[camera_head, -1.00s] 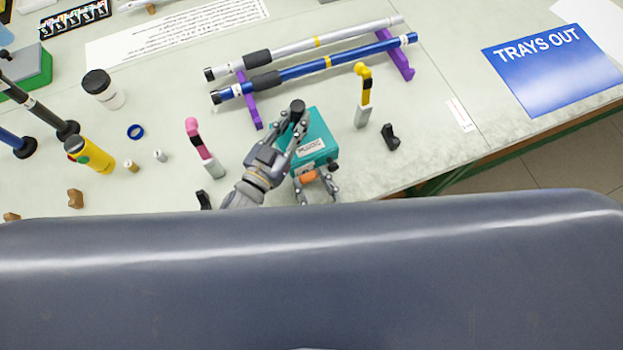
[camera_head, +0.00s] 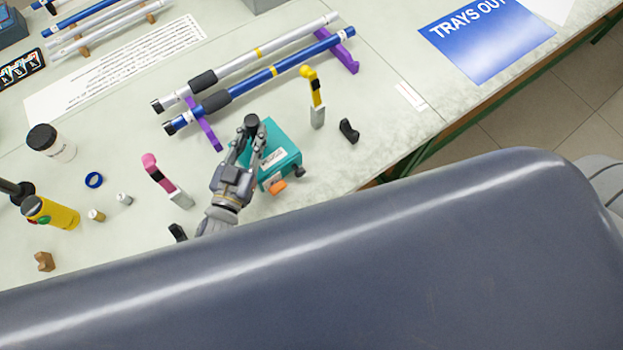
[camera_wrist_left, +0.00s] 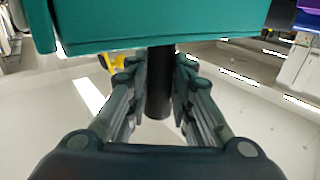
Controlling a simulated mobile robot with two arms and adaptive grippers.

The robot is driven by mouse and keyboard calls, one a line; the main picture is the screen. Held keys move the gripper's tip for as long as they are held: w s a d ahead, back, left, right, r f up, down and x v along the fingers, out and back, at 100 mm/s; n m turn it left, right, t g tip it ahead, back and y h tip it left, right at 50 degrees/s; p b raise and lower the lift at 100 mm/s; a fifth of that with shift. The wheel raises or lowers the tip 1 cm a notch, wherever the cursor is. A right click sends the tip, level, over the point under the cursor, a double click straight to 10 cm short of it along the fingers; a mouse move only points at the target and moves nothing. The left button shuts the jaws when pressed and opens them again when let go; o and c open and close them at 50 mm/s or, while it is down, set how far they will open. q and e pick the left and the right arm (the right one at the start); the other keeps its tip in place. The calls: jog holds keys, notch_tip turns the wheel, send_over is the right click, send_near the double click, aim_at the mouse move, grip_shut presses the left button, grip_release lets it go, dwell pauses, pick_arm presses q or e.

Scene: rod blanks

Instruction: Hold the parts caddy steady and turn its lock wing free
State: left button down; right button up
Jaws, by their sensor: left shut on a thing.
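The parts caddy (camera_head: 284,151) is a teal box with a white label, on the table near its front edge. A black upright handle with a round top (camera_head: 251,121) is at its left side. My left gripper (camera_head: 247,143) is shut on this handle. In the left wrist view the dark handle (camera_wrist_left: 160,85) stands between the fingers, with the teal caddy (camera_wrist_left: 160,20) above it. The orange lock wing (camera_head: 277,187) shows at the caddy's front, free of any gripper, beside a small black knob (camera_head: 299,172). My right gripper is out of view.
Behind the caddy, a silver and a blue rod (camera_head: 285,72) lie on purple rests. My large grey body part covers the foreground.

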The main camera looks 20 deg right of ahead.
pick_arm(q)
jog(key=c, duration=1.3)
grip_release()
